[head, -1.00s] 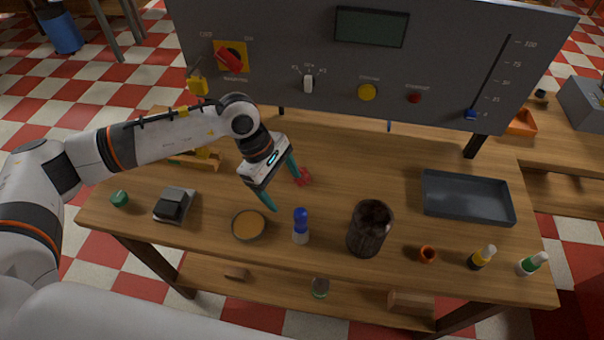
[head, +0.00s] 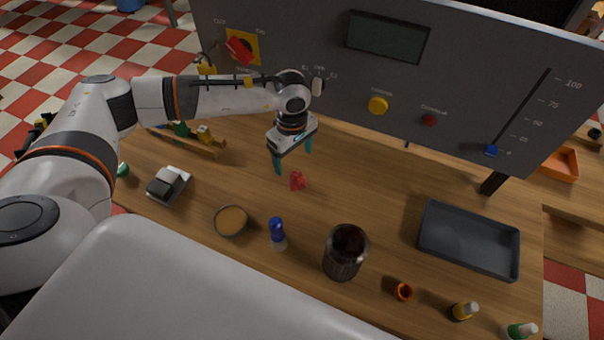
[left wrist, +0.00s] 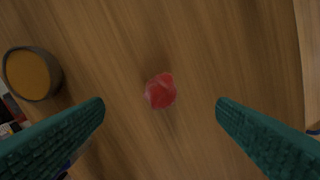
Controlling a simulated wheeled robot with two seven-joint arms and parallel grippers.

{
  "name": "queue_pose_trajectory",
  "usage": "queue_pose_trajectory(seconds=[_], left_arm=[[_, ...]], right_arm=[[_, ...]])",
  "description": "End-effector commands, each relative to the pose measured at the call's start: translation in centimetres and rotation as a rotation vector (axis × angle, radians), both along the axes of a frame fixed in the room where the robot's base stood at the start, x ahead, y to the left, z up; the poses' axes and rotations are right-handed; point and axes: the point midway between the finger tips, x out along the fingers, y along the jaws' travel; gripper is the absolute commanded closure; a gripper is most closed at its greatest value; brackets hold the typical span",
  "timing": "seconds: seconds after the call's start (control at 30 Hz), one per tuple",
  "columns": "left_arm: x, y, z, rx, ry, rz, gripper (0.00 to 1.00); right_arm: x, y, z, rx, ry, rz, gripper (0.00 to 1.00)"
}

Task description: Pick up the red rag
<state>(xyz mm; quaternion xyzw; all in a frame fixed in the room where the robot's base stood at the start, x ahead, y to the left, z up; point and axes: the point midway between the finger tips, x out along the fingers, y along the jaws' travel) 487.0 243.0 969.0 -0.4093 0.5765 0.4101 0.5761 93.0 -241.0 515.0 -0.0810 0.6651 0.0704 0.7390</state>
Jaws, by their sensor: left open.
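The red rag (head: 297,181) is a small crumpled lump lying on the wooden table. In the left wrist view the rag (left wrist: 160,91) lies near the middle, between the two teal fingers in the picture and apart from both. My left gripper (head: 293,166) is open and empty, with its fingers pointing down above the table, close to the rag. The left gripper's fingers also show widely spread in the left wrist view (left wrist: 160,106). My right gripper is not in view.
A round dish with orange content (head: 231,220), a blue-topped bottle (head: 278,234) and a dark cylindrical container (head: 345,252) stand nearer the front. A grey tray (head: 468,240) lies at right. A large grey control panel (head: 400,75) stands behind. Bare table lies right of the rag.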

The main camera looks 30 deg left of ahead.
Motion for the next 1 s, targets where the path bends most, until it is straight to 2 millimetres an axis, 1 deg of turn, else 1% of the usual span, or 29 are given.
queue_pose_trajectory(seconds=[0.03,0.1,0.2,0.27,0.37,0.5,0.63,0.73,0.93,0.97,1.0], left_arm=[[-0.1,0.0,-0.6,0.002,0.003,0.001,0.20],[-0.1,-0.1,-1.7,0.000,0.003,0.001,0.20],[0.0,-0.1,-2.7,0.000,0.000,0.000,0.20],[0.0,-0.1,-3.0,0.000,0.000,-0.001,0.20],[-0.1,-0.3,-3.7,0.000,0.002,-0.002,0.20],[-0.2,-0.9,-5.7,0.000,0.003,-0.001,0.20],[-0.1,-0.8,-7.6,0.000,0.000,0.001,0.20],[-0.1,-0.8,-8.2,0.001,-0.001,0.000,0.20],[-0.1,-0.8,-8.3,-0.001,-0.002,0.000,0.20],[-0.1,-0.8,-8.3,-0.001,-0.002,0.000,0.23],[-0.1,-0.8,-8.3,-0.001,-0.002,0.000,0.30]], right_arm=[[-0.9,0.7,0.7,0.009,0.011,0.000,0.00],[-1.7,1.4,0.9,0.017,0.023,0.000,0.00],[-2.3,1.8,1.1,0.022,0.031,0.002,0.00],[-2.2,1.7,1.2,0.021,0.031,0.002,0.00],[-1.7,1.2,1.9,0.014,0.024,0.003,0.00],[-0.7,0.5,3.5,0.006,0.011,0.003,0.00],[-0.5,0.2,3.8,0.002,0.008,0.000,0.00],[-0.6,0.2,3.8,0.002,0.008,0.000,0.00],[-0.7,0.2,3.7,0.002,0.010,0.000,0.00],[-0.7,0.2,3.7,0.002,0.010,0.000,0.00],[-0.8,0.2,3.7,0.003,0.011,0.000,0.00]])
